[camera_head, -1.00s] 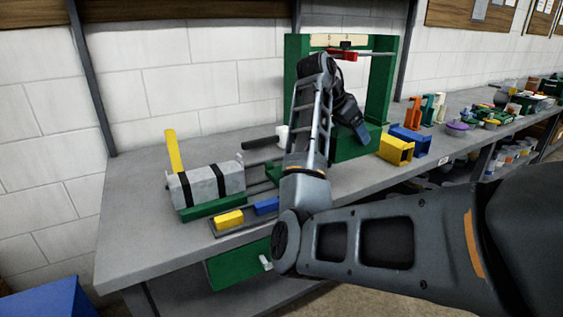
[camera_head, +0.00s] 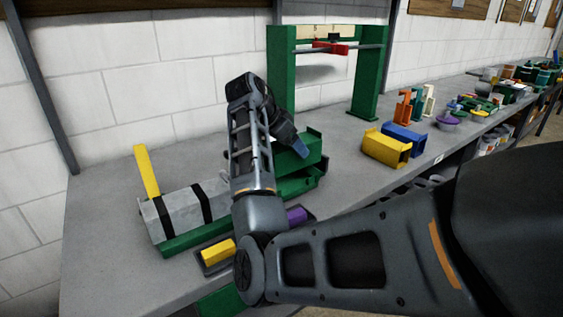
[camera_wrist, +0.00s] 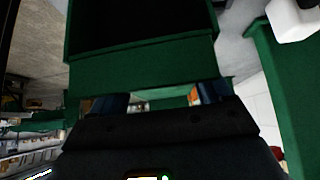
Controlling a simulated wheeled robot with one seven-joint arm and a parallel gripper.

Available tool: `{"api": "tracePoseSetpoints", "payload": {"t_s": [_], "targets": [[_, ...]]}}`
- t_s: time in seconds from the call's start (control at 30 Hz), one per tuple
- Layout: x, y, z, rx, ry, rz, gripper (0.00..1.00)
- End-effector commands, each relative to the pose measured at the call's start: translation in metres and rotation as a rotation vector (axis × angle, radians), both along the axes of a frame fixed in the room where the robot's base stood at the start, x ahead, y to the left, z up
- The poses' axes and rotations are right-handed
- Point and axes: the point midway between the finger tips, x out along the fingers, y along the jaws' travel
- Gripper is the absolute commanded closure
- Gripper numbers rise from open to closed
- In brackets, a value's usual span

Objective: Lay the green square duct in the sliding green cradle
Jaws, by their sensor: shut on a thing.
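A green cradle part (camera_head: 303,187) shows just below the duct. Whether duct and cradle touch, I cannot tell. My arm hides the middle of the cradle.
A grey block with black straps (camera_head: 182,211) lies on a long green base (camera_head: 190,240), beside a yellow upright (camera_head: 146,171). A yellow block (camera_head: 217,251) and purple block (camera_head: 296,216) are in front. The green arch (camera_head: 368,85) stands behind; yellow (camera_head: 385,149) and blue (camera_head: 405,137) ducts lie right.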

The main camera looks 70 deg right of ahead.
Motion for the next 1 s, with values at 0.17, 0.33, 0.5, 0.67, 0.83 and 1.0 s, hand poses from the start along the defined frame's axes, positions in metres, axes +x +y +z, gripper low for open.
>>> {"api": "tracePoseSetpoints", "payload": {"t_s": [0.17, 0.33, 0.5, 0.67, 0.83, 1.0], "targets": [[0.017, 0.015, -0.012, 0.0, 0.0, 0.001, 0.66], [0.02, 0.019, -0.019, 0.0, 0.0, -0.001, 0.66], [0.02, 0.019, -0.04, 0.001, 0.003, 0.001, 0.66], [0.02, 0.019, -0.056, 0.001, 0.001, 0.0, 0.66], [0.02, 0.018, -0.056, 0.0, -0.001, -0.001, 0.66], [0.02, 0.018, -0.059, 0.001, 0.0, -0.001, 0.2]]}}
